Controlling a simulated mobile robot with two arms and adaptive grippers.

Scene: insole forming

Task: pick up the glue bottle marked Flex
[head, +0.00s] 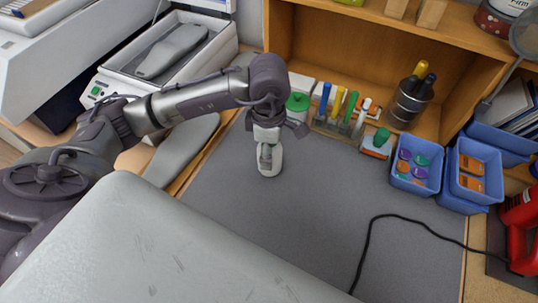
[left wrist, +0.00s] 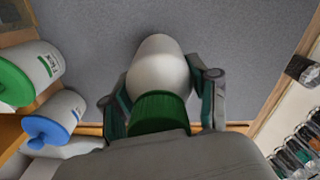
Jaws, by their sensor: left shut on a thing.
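My left gripper (head: 269,142) is shut on a white bottle (head: 270,166) over the grey mat. In the left wrist view the bottle (left wrist: 158,68) has a rounded white body and a dark green ribbed cap (left wrist: 160,112), between the two fingers of the gripper (left wrist: 163,98). No lettering on the held bottle can be read. I cannot tell whether its base touches the mat. Two other white bottles show at the left of the wrist view, one with a green cap (left wrist: 14,82) and one with a blue cap (left wrist: 45,130). My right gripper is not in view.
A wooden shelf (head: 440,38) stands at the back, with several coloured pens or tools before it. Blue bins (head: 483,150) stand at the right. A black cable (head: 400,218) crosses the grey mat (head: 310,215), whose middle is otherwise clear.

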